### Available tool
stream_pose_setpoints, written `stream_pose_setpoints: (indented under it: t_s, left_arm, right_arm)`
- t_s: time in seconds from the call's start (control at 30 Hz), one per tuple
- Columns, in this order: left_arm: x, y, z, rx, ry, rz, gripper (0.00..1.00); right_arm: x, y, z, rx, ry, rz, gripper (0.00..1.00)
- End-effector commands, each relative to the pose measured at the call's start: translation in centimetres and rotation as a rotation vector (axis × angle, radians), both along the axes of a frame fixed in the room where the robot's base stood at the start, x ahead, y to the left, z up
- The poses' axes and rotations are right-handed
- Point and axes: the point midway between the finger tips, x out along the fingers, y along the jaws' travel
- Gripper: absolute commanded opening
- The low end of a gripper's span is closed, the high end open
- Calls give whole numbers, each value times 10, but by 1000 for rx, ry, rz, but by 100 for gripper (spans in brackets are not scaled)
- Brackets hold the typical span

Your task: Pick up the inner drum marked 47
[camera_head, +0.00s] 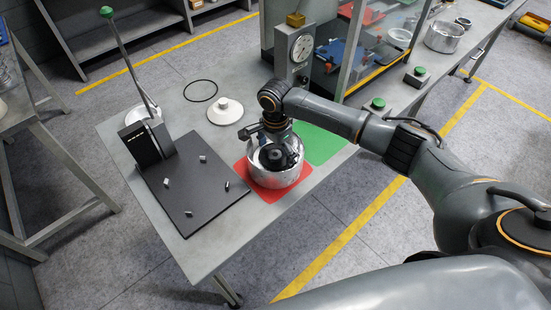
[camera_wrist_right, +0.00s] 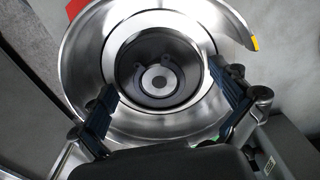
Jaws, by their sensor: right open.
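A shiny metal drum (camera_head: 276,180) stands on a red square (camera_head: 298,185) at the table's right front. No number 47 can be read on it. In the right wrist view, a wide outer metal wall (camera_wrist_right: 78,70) surrounds a narrower inner ring (camera_wrist_right: 150,21), with a dark round hub at the centre (camera_wrist_right: 158,83). My right gripper (camera_head: 277,157) points down over the drum's opening. In the wrist view its two fingers (camera_wrist_right: 167,88) are apart, on either side of the inner ring's near part. Whether they touch it is unclear. My left gripper is out of view.
A black board (camera_head: 190,205) with several small metal pieces and a lever press (camera_head: 145,140) stand on the left. A white lidded disc (camera_head: 225,111) and a black ring (camera_head: 200,91) lie behind. A green square (camera_head: 322,145) and a dial gauge stand (camera_head: 299,52) are close to the arm.

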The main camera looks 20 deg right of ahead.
Motion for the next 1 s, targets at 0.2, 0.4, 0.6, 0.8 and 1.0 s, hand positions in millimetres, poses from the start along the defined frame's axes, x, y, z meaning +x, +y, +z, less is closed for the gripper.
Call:
stream_pose_setpoints:
  t_s: [0.2,0.4,0.6,0.8,1.0]
  left_arm:
    - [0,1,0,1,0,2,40]
    - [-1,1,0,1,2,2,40]
    - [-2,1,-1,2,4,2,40]
    - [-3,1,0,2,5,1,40]
    - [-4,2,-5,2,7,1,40]
  right_arm:
    - [0,0,-2,1,-2,1,100]
    - [0,0,-1,1,-2,1,63]
    - [0,0,-2,0,0,1,24]
    - [2,1,2,4,-7,1,24]
    - [2,1,8,4,-8,2,24]
